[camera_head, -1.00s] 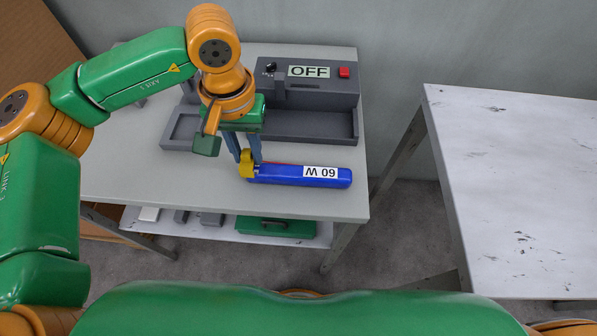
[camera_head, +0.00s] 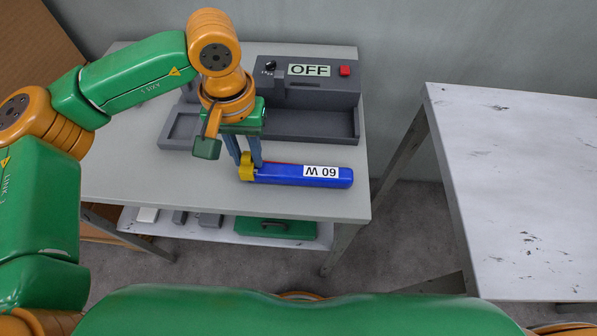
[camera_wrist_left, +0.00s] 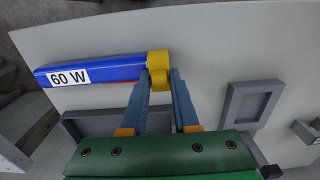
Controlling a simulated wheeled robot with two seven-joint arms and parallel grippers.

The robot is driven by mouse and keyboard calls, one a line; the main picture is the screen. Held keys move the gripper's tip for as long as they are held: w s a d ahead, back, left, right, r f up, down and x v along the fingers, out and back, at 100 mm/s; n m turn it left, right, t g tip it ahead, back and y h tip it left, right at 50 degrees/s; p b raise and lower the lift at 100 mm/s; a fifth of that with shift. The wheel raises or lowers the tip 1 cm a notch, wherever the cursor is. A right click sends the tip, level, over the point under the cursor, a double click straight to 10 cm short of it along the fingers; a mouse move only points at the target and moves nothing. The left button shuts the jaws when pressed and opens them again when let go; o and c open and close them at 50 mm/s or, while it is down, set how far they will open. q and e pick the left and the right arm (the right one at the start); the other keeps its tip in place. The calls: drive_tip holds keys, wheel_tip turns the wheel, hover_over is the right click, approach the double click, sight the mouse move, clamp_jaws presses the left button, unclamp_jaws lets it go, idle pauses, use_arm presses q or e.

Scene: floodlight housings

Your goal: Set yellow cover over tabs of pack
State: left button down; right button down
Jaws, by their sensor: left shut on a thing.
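The blue pack (camera_head: 280,173), labelled 60 W, lies on the grey table. It also shows in the left wrist view (camera_wrist_left: 110,70). The yellow cover (camera_head: 246,170) sits at the pack's left end in the head view, touching it, and hides that end's tabs. In the left wrist view the cover (camera_wrist_left: 159,59) is in line with the pack's end. My left gripper (camera_wrist_left: 160,82) is shut on the cover, its blue fingers on either side of it. It also shows in the head view (camera_head: 248,158). How far the cover is over the tabs cannot be told.
A grey housing (camera_head: 310,124) with an OFF sign and a red button (camera_head: 345,71) stands behind the pack. A small grey tray (camera_head: 178,130) lies at its left. A green case (camera_head: 275,228) is on the lower shelf. A second table (camera_head: 530,190) at right is bare.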

use_arm(q)
drive_tip(key=shift+f, duration=0.1)
drive_tip(key=c, duration=0.6)
unclamp_jaws()
